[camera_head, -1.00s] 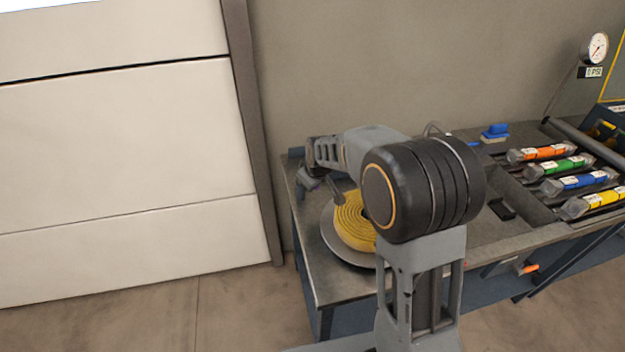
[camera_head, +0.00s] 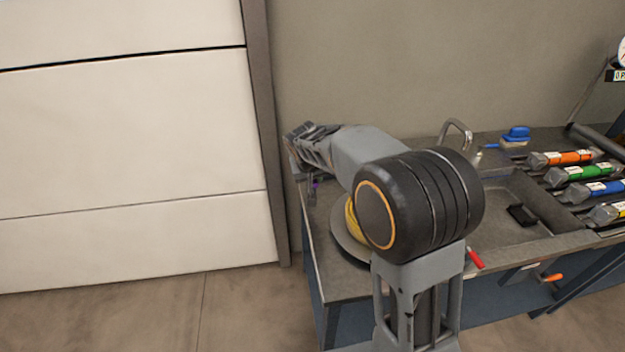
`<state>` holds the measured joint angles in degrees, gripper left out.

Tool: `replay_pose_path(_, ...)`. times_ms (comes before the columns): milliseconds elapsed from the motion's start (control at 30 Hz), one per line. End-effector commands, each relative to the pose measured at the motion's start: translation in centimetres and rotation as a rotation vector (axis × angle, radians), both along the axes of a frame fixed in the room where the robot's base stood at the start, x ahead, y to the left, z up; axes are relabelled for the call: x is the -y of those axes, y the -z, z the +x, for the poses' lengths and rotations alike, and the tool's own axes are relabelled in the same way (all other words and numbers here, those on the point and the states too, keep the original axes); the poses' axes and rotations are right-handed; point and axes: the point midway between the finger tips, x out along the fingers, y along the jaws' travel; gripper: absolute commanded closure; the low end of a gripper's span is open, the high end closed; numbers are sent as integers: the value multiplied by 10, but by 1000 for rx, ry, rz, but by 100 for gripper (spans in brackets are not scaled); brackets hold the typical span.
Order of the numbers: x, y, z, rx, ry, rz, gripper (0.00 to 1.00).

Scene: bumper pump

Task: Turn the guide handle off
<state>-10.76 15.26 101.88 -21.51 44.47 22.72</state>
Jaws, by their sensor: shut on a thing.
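My gripper (camera_head: 306,146) is at the far left end of the workbench, close to the wall. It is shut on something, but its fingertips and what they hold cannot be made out. A small grey part with a purple spot (camera_head: 315,185) shows just below it; I cannot tell what it is. No guide handle can be named for sure. A red handle (camera_head: 474,258) sticks out at the bench's front edge, partly behind my arm. An orange handle (camera_head: 552,277) is further right under that edge.
The workbench (camera_head: 345,285) carries a yellow coiled hose (camera_head: 351,222) on a round plate, mostly behind my arm. A sink basin (camera_head: 500,230) with a tap (camera_head: 457,128), a blue brush (camera_head: 516,135) and several coloured tubes (camera_head: 567,158) are to the right. Floor at left is clear.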

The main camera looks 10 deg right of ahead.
Motion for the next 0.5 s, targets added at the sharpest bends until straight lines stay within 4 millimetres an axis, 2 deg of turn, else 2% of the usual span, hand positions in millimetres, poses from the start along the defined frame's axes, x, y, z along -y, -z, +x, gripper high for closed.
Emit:
replay_pose_path(400, 0, 0, 0, -2, 11, 2, 100)
replay_pose_path(433, 0, 0, 0, -2, 11, 2, 82)
replay_pose_path(500, 0, 0, 0, -2, 9, 3, 75)
